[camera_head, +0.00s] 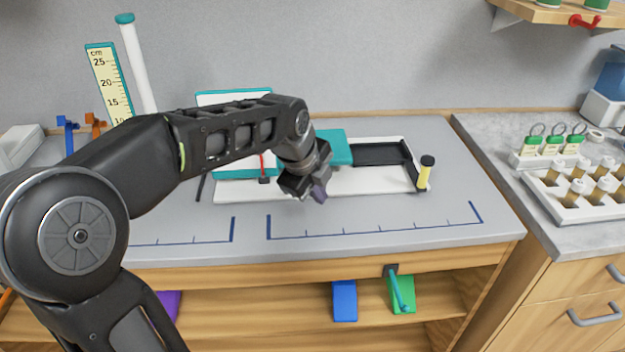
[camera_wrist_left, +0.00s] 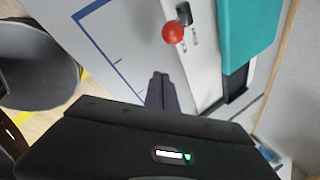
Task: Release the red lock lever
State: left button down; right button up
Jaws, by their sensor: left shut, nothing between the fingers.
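The red lock lever (camera_head: 262,163) stands on a small black base on the white fixture (camera_head: 365,184), left of my gripper in the head view. In the left wrist view the lever's round red knob (camera_wrist_left: 173,32) shows beside its dark base, with small unreadable print nearby. My left gripper (camera_head: 319,195) is shut and empty at the fixture's front edge. Its fingers also show in the wrist view (camera_wrist_left: 160,80), apart from the knob. My arm hides part of the fixture behind it. My right gripper is out of view.
A teal sliding block (camera_head: 338,146) sits on the fixture beside a dark channel (camera_head: 378,154). A yellow post with black cap (camera_head: 426,172) stands at its right end. The grey counter (camera_head: 400,230) in front is clear. A vial rack (camera_head: 580,190) stands at right.

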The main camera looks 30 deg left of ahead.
pick_arm(q)
jog(key=shift+x, duration=1.1)
jog(key=a, duration=0.1)
jog(key=a+r+p, duration=0.1)
jog(key=shift+s+a, duration=0.1)
jog(key=shift+a, duration=0.2)
jog(key=shift+s+a+r, duration=0.1)
jog(key=shift+a, duration=0.5)
jog(key=shift+r+p, duration=0.1)
jog(key=shift+p, duration=0.2)
